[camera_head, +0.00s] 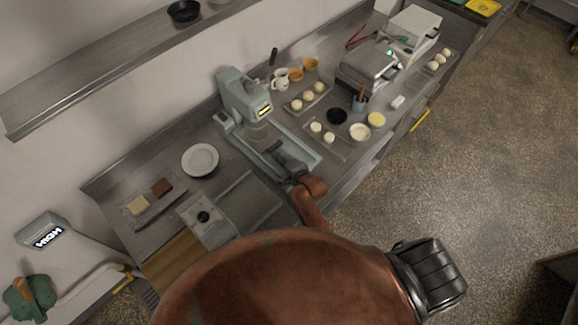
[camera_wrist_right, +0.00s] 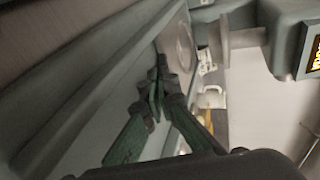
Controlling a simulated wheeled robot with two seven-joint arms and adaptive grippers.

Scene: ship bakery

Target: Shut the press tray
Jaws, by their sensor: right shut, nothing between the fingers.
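The grey-green press (camera_head: 245,100) stands on the counter in the head view, with a small lit yellow display on its head. Its press tray (camera_head: 308,158) reaches out from the foot of the press toward the counter's front edge. My right gripper (camera_head: 275,150) is over this tray, its arm coming from the front. In the right wrist view the gripper (camera_wrist_right: 158,88) is shut and empty, with its fingertips close to the tray's flat inside (camera_wrist_right: 90,135) and near a round plate (camera_wrist_right: 180,48). I cannot tell whether it touches.
A white plate (camera_head: 200,160) lies left of the press. Trays of dough balls (camera_head: 308,97), small bowls (camera_head: 360,131) and a waffle-iron-like appliance (camera_head: 370,70) stand to its right. A small scale-like box (camera_head: 205,218) is at the front left.

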